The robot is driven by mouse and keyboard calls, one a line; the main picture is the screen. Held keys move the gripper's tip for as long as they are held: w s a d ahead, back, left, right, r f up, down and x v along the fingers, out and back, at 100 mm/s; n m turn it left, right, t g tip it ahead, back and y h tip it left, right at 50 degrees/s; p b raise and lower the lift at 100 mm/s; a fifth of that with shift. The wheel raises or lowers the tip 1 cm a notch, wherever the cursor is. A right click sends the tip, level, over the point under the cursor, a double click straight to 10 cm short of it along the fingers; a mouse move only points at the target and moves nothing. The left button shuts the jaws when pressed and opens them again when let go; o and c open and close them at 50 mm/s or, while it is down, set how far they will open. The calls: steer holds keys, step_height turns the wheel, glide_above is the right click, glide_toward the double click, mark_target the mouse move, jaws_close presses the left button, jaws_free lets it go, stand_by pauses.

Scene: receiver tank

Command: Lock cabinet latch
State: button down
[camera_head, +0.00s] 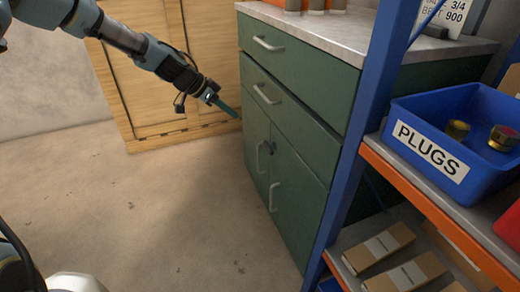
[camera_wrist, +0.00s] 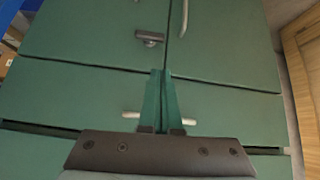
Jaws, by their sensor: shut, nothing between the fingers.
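The green cabinet (camera_head: 300,95) has two drawers above two doors, and both doors look closed. A small dark latch (camera_head: 272,148) sits near the top of the seam between the doors. In the wrist view the latch (camera_wrist: 150,38) is a short dark bar lying roughly across the picture, beside the seam; I cannot tell whether it spans it. My gripper (camera_head: 237,113) is shut and empty, in front of the cabinet at lower-drawer height. In the wrist view its teal fingertips (camera_wrist: 162,72) are together, apart from the latch in the picture, with a drawer handle (camera_wrist: 130,115) partly hidden behind them.
A blue-and-orange shelf rack (camera_head: 440,200) stands right of the cabinet, holding a blue PLUGS bin (camera_head: 465,120) and cardboard boxes (camera_head: 380,248). A wooden crate (camera_head: 145,85) stands behind on the left. The floor (camera_head: 170,215) before the cabinet is clear.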

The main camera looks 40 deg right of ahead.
steer(key=d, duration=0.2)
steer(key=s+d+f+m, duration=0.1)
steer(key=shift+h, duration=0.3)
steer(key=shift+g, duration=0.3)
steer(key=w+a+f+b+x, duration=0.1)
steer(key=a+f+x, duration=0.1)
steer(key=x, duration=1)
steer(key=shift+d+f, duration=0.3)
